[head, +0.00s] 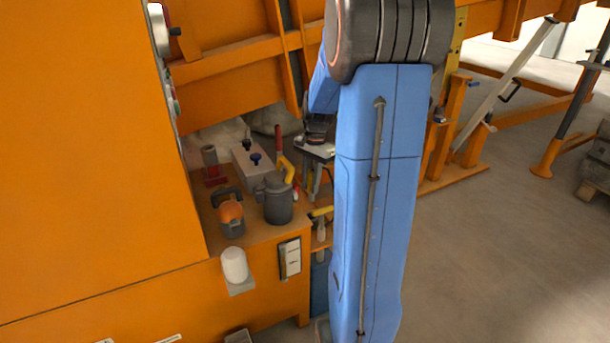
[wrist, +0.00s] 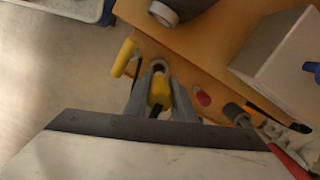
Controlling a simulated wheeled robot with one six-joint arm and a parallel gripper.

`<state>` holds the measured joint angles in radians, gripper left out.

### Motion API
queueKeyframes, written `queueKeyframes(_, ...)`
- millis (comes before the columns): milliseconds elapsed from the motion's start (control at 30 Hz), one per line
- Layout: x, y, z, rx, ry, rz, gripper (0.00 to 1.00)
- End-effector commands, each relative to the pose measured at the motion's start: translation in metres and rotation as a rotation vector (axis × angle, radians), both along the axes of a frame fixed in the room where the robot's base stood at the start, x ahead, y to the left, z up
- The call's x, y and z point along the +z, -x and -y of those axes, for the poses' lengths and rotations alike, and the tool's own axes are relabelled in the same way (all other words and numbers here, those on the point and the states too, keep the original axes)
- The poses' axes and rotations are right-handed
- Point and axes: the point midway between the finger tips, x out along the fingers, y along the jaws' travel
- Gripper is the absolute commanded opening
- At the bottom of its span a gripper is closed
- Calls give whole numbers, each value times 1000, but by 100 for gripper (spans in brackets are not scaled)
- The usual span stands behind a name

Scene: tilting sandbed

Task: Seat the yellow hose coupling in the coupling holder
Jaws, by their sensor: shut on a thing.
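The yellow hose coupling (wrist: 159,90) is between the two grey fingers of my gripper (wrist: 157,86) in the wrist view. My gripper is shut on it, above the edge of the orange shelf. A round dark opening with a pale rim (wrist: 158,65) shows at the coupling's far end. I cannot tell whether it belongs to the coupling or to the holder under it. In the head view my gripper (head: 314,190) points down at the shelf's right edge, partly behind my arm. The coupling is not clearly visible there, and I cannot make out the coupling holder for certain.
A yellow bar (head: 320,212) sits at the shelf edge close by; it also shows in the wrist view (wrist: 124,58). A grey jug (head: 278,200), a pale box with blue knobs (head: 253,167) and a red-and-yellow lever (head: 281,150) crowd the shelf. Open floor lies right.

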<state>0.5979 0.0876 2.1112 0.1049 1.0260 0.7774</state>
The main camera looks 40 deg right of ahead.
Motion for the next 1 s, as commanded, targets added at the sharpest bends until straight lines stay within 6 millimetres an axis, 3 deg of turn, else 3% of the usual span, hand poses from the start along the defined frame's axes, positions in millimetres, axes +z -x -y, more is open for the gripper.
queueKeyframes(367, -4, 0, 0, 0, -1, -1, 0)
queueKeyframes(1000, -49, 0, 0, 0, -1, -1, 0)
